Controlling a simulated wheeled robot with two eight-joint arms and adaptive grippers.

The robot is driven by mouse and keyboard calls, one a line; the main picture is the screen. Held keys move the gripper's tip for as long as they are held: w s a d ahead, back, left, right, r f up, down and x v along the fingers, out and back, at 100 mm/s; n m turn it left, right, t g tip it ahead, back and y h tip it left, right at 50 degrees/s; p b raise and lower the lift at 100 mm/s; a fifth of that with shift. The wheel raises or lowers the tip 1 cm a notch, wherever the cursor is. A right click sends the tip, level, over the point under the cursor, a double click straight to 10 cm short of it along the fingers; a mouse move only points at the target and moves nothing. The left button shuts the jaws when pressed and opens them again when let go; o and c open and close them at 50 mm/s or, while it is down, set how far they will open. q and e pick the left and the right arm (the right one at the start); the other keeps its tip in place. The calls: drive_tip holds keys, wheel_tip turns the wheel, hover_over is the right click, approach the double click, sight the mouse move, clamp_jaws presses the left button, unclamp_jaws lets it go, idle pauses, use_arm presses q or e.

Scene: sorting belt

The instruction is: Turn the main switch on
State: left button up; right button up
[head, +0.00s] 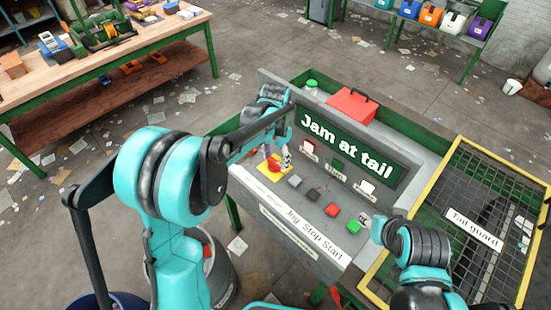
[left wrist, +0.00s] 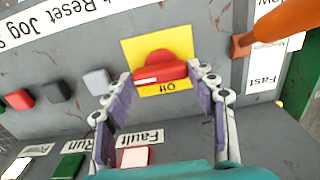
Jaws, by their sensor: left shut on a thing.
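The main switch is a red rotary knob (left wrist: 160,68) on a yellow plate (left wrist: 135,50) marked "Off". In the head view the red knob (head: 274,164) is partly hidden by my left gripper, at the left end of the grey control panel (head: 313,196). My left gripper (left wrist: 161,76) is shut on this knob, one finger at each side. The knob's bar lies roughly crosswise in the left wrist view. My right gripper (head: 367,222) hovers by the green button (head: 354,227) at the panel's right; its fingers are too small to judge.
A display (head: 345,147) reads "Jam at tail". Several push buttons sit right of the switch in the head view. An orange lever (left wrist: 290,20) beside a "Fast" label is close to my left gripper. A red toolbox (head: 352,106) and yellow-framed tail guard (head: 470,225) stand nearby.

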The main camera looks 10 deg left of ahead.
sight(275, 161)
idle(0.4)
use_arm(q)
drive_tip(key=o, duration=1.2)
drive_tip(key=shift+c, duration=0.2)
wheel_tip(275, 161, up, 12)
